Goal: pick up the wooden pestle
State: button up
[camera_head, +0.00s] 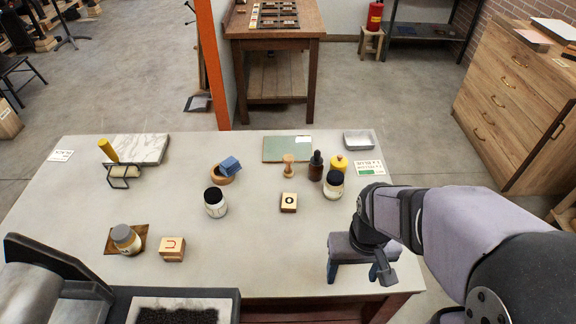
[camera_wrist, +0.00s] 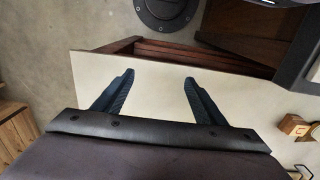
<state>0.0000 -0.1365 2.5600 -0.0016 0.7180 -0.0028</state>
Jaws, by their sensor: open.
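The small wooden pestle (camera_head: 289,165) stands upright on the pale table, near its back, just left of a dark dropper bottle. It looks light brown with a rounded top and a wider foot. My gripper (camera_head: 357,280) is over the table's front right part, well in front of the pestle and to its right. Its two dark blue fingers are spread wide with nothing between them. They also show in the wrist view (camera_wrist: 158,77) against bare tabletop. The pestle is not in the wrist view.
The dark bottle (camera_head: 316,166), a yellow-lidded jar (camera_head: 339,161) and a black-lidded jar (camera_head: 333,186) crowd the pestle's right. A green mat (camera_head: 287,149) lies behind it.

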jog(key=c, duration=0.5)
jog(key=shift+c, duration=0.2)
